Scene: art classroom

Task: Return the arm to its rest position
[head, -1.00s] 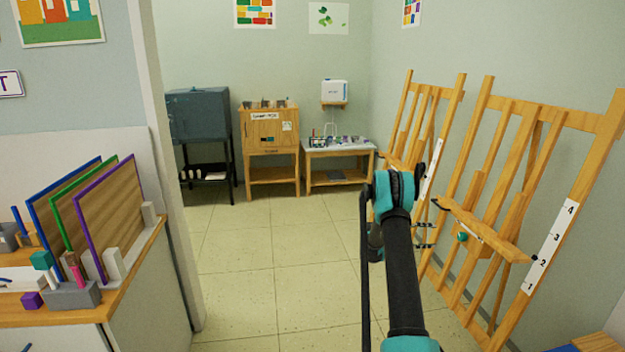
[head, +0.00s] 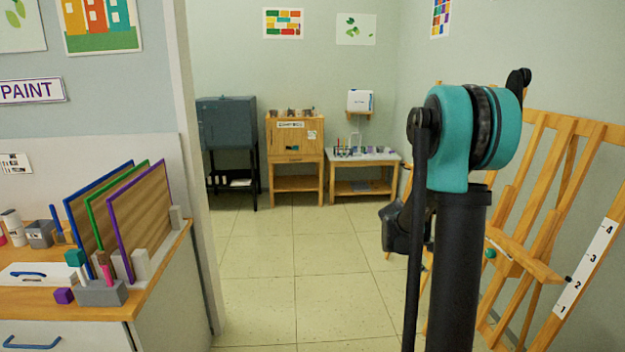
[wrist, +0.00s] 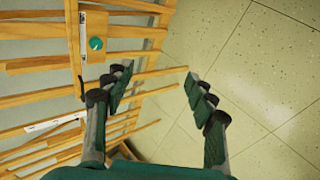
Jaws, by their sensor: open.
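My gripper (wrist: 152,88) shows in the wrist view with its two dark fingers spread wide apart and nothing between them. Behind the fingers are the wooden easel bars and the pale tiled floor. In the head view my arm stands raised and folded at the right, in front of the easels. The gripper's fingertips are hidden behind the arm there.
Wooden easels (head: 545,240) stand along the right wall, close behind my arm; one holds a green round item (head: 490,254). A counter (head: 150,290) with upright boards is at the left. The tiled floor (head: 270,260) between is clear, up to a cabinet (head: 295,145) and a low table (head: 362,158).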

